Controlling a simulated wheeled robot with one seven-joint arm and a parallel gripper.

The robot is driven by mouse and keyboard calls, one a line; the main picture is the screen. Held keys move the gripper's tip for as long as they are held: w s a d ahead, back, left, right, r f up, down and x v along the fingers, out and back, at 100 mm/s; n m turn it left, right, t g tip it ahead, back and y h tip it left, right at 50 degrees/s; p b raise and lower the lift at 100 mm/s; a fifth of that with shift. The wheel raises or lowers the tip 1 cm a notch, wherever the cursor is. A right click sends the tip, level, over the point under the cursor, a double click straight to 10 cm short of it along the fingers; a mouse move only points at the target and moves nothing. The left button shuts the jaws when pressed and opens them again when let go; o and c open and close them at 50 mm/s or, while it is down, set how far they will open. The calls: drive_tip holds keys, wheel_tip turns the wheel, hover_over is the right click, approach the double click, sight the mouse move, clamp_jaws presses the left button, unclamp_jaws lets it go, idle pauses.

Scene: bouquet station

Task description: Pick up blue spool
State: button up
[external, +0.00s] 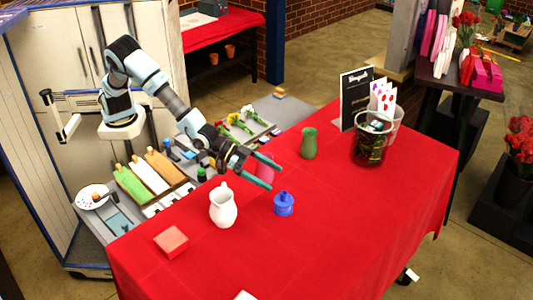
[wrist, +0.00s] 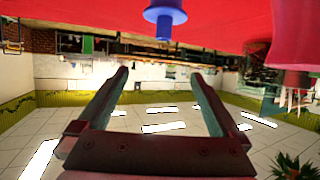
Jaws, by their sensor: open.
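The blue spool (external: 284,204) stands on the red-covered table (external: 330,245), right of the white pitcher. In the wrist view the spool (wrist: 164,14) shows at the top, beyond my fingertips and apart from them. My gripper (external: 274,171) is open and empty above the table, behind the spool in the external view. In the wrist view both fingers of my gripper (wrist: 159,75) are spread wide with nothing between them.
A white pitcher (external: 223,206) stands left of the spool, and a pink vase (external: 266,172) is close to my fingers. A green vase (external: 309,143) and a dark bucket (external: 371,140) stand farther back. A red box (external: 171,240) lies front left. The table's right front is clear.

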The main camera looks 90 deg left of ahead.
sight(280, 198)
wheel_tip(280, 198, down, 7)
drive_tip(key=shift+w+f+p, duration=0.1)
drive_tip(key=shift+p, duration=1.1)
drive_tip(key=shift+p+x, duration=0.9)
drive_tip(key=shift+x, duration=1.5)
drive_tip(key=c, duration=1.2)
